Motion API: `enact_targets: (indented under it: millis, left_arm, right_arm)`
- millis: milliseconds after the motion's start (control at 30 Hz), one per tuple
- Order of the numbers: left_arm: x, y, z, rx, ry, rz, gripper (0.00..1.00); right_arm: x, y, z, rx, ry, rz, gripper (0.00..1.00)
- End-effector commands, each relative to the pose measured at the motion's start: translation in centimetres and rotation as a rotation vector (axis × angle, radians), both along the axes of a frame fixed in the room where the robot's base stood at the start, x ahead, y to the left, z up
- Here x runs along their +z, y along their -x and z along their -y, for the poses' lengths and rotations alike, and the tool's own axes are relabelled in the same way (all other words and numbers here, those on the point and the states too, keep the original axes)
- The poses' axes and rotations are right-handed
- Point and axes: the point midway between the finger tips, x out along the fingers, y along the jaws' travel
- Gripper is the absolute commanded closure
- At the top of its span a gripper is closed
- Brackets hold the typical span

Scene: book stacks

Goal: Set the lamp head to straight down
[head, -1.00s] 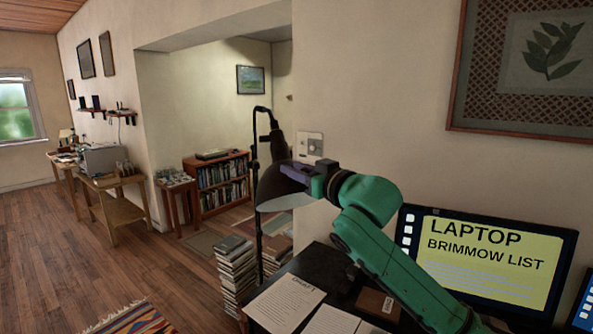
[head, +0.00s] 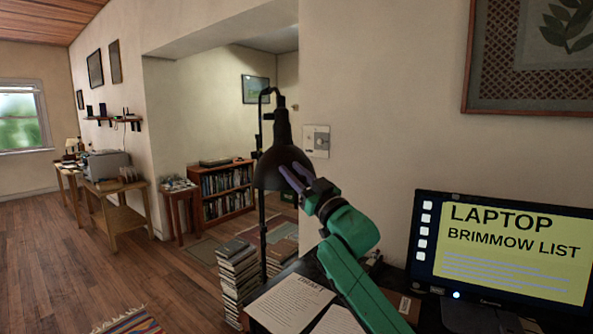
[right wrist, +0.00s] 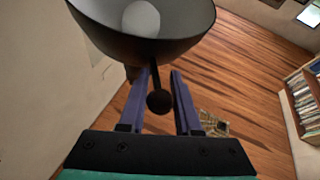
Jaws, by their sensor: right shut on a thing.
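The lamp's black head (head: 279,147) hangs from the curved top of a thin dark stand (head: 262,220). Its dome is nearly upright in the head view, and its opening faces down. My right gripper (head: 294,176) reaches the lower right side of the shade. In the right wrist view, the shade (right wrist: 140,45) shows its open rim with a pale bulb (right wrist: 141,19) inside. A short stem with a round black knob (right wrist: 159,102) runs from the rim between the fingers of my right gripper (right wrist: 161,75), which is shut on it. My left gripper is out of view.
A dark desk (head: 310,267) with papers (head: 290,303) and a monitor (head: 500,245) is at the right. A stack of books (head: 238,275) stands beside the lamp stand. A bookcase (head: 226,190) is behind. The wooden floor at left is mostly open.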

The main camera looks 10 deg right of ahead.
Motion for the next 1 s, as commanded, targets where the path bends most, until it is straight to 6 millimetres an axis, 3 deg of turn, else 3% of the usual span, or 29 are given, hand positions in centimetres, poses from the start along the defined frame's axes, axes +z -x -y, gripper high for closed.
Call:
enact_targets:
  millis: [200, 667, 700, 733, 1000]
  left_arm:
    - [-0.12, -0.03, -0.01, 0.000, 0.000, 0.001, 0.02]
    - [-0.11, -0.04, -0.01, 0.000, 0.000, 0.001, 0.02]
    - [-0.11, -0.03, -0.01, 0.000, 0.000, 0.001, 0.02]
    - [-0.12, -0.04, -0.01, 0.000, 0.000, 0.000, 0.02]
    - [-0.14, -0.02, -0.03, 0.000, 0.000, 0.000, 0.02]
  right_arm:
    - [-0.93, -0.44, 0.27, -0.008, 0.000, -0.016, 1.00]
    - [-1.07, -0.50, 0.33, -0.010, 0.000, -0.018, 1.00]
    - [-1.07, -0.50, 0.33, -0.009, -0.001, -0.018, 0.53]
    - [-1.07, -0.50, 0.33, -0.010, 0.000, -0.018, 0.41]
    - [-0.94, -0.39, 0.24, -0.007, 0.000, -0.013, 0.39]
